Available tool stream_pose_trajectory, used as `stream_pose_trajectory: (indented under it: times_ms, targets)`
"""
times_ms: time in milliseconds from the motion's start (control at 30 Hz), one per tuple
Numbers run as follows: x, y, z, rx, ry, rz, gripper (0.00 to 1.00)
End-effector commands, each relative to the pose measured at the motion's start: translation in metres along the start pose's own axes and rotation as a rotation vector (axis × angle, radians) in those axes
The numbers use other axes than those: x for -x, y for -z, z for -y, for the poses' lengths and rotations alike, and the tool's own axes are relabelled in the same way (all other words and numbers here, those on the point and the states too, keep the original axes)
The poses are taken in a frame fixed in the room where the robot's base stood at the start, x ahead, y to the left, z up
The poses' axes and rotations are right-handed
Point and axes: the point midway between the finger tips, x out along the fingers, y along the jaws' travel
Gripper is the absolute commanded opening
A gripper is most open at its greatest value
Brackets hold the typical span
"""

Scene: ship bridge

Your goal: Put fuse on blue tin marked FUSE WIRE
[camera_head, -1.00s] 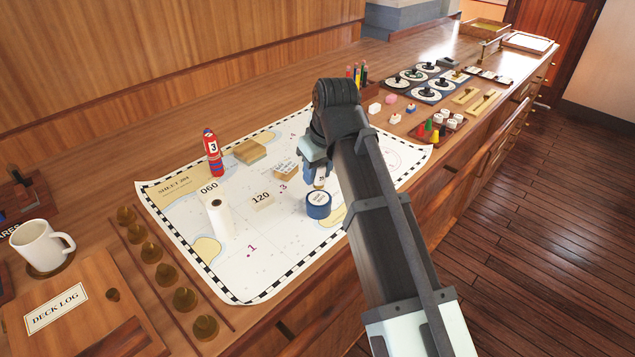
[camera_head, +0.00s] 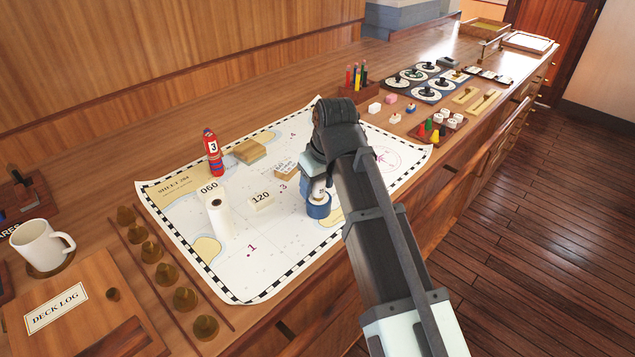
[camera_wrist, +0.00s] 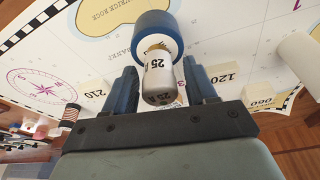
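The same fuse (camera_head: 319,188) and tin (camera_head: 319,210) show in the head view on the chart, partly hidden by my gripper. The tin's lid has a pale label, whose words I cannot read now. My gripper (camera_wrist: 160,72) is over the tin, its two blue fingers on either side of the fuse with a visible gap at each side. It looks open. The fuse's far end seems to touch the lid.
On the chart (camera_head: 240,277) stand a white roll (camera_head: 219,217), a red bottle marked 3 (camera_head: 213,155) and blocks marked 120 (camera_head: 262,201) and 060 (camera_head: 209,189). A 210 block (camera_wrist: 95,93) is near the left finger. The front left of the chart is clear.

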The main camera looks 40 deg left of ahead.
Motion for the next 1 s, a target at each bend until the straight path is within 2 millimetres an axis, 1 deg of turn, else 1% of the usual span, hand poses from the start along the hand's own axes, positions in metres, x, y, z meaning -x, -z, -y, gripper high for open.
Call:
stream_pose_trajectory:
  times_ms: [300,467,567,1000]
  targets:
    - [0.001,0.001,0.000,0.000,0.000,0.000,0.61]
    - [0.011,0.002,0.000,0.000,-0.001,-0.002,0.61]
    - [0.024,0.002,0.000,0.000,-0.001,-0.002,0.61]
    - [0.093,0.002,-0.001,0.000,0.000,-0.001,0.61]
